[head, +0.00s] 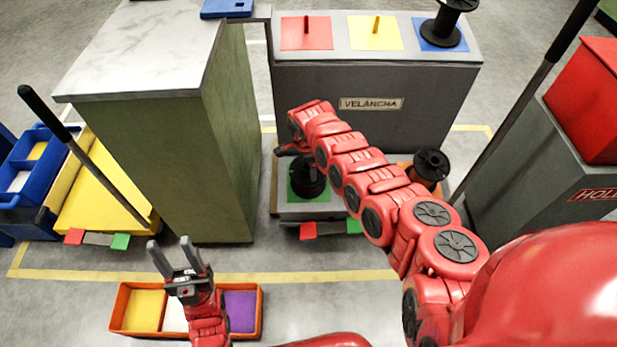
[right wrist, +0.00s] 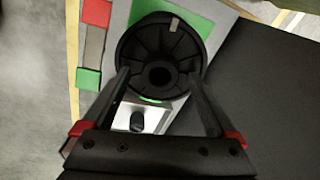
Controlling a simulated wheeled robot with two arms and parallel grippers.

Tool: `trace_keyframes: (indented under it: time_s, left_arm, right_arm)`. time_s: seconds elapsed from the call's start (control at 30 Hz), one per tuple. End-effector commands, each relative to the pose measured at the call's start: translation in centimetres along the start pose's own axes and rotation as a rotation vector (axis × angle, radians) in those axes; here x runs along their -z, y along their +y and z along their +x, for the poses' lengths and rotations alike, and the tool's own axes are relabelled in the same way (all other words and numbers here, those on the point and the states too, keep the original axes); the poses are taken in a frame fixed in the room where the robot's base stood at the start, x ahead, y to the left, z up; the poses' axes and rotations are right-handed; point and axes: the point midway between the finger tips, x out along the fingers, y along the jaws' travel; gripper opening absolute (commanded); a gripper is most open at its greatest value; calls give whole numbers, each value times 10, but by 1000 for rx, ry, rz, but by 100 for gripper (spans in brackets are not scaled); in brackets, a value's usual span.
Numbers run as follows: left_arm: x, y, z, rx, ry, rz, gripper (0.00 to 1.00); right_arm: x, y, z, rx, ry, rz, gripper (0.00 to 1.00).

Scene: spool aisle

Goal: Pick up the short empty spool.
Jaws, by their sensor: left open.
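A low black spool (head: 306,182) with no visible winding stands on a green pad below my right arm. In the right wrist view the spool (right wrist: 160,62) shows from above, with a round hub hole and a light mark on its flange. My right gripper (right wrist: 160,78) is open, its fingertips apart at the spool's near edge; contact cannot be told. In the head view my right gripper (head: 284,151) is partly hidden by its arm. My left gripper (head: 176,252) is open and empty above an orange tray. Another black spool (head: 431,165) stands on an orange pad.
A taller black spool (head: 440,32) stands on a blue pad on the grey VELANCHA counter (head: 370,105). A marble-topped green cabinet (head: 215,150) is at left. The orange tray (head: 262,318) has coloured compartments. A grey bin with a red top (head: 590,110) is at right.

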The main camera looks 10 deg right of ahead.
Motion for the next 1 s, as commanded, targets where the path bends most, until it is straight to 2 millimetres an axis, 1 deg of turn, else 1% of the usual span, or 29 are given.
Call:
trace_keyframes:
  time_s: [0.03, 0.07, 0.1, 0.27, 0.4, 0.5, 1.0]
  left_arm:
    - [0, 0, 0, 0, 0, 0, 50]
    - [0, 0, 0, 0, 0, 0, 50]
    - [0, 0, 0, 0, 0, 0, 50]
    - [0, 0, 0, 0, 0, 0, 50]
    - [0, 0, 0, 0, 0, 0, 50]
    - [0, 0, 0, 0, 0, 0, 50]
    - [0, 0, 1, 0, 0, 0, 50]
  right_arm:
    - [0, 0, 0, 0, 0, 0, 83]
    - [0, 0, 0, 0, 0, 0, 78]
    - [0, 0, 0, 0, 0, 0, 70]
    - [0, 0, 0, -1, 0, 0, 42]
    - [0, 0, 0, -1, 0, 0, 16]
    - [0, 0, 0, -1, 0, 0, 0]
    - [1, 0, -1, 0, 0, 0, 0]
